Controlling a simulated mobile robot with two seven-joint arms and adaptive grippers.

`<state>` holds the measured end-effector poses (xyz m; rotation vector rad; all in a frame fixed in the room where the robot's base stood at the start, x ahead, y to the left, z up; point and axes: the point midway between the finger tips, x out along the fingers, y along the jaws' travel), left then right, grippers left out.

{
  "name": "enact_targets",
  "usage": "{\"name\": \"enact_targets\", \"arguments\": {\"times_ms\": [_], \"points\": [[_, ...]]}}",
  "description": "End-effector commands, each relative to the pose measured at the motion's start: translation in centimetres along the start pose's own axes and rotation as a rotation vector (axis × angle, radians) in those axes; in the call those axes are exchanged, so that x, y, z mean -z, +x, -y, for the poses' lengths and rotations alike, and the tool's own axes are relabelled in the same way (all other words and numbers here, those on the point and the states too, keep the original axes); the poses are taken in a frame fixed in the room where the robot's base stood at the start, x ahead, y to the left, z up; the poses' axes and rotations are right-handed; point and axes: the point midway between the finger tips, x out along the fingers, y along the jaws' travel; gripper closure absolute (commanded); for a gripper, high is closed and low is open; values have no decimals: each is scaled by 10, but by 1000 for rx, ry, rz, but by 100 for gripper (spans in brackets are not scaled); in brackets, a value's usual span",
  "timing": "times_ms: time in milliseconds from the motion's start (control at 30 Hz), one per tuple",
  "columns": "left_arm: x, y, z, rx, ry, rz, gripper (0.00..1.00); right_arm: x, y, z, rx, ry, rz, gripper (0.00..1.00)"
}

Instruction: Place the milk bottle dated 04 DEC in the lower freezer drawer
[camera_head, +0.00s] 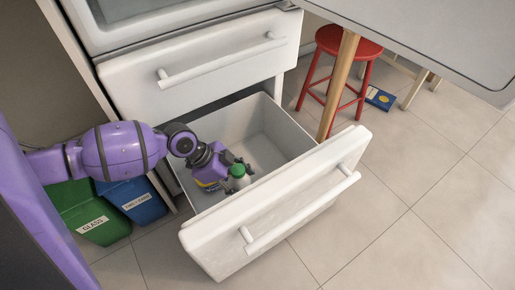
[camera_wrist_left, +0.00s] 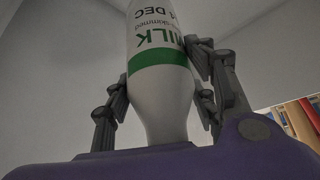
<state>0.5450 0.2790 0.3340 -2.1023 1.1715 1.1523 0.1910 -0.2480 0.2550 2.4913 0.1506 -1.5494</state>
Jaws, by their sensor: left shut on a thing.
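My left gripper (camera_head: 231,165) is shut around the bottle and reaches over the drawer from the left. In the left wrist view the bottle (camera_wrist_left: 161,85) stands between the dark fingers (camera_wrist_left: 165,95). Its label shows MILK, a green band and "4 DEC" upside down; the label's edge is cut off. Whether the bottle touches the drawer floor cannot be told. My right gripper is not in view.
The upper drawer (camera_head: 205,66) is shut. A green bin (camera_head: 88,211) and a blue bin (camera_head: 137,199) stand left of the open drawer. A red stool (camera_head: 345,42) and a table (camera_head: 440,35) are at the right. The drawer's far end looks empty.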

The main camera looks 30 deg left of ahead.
Motion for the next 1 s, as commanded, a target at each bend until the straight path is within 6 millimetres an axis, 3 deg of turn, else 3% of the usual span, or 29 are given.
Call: {"name": "enact_targets", "arguments": {"times_ms": [100, 233, 1000], "points": [[-21, 5, 6, -27, 45, 3, 97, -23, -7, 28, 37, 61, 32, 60], [-28, 5, 9, -44, 72, 0, 97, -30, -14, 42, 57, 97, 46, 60], [-81, 86, 10, -48, 80, -2, 97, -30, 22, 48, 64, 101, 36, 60]]}}
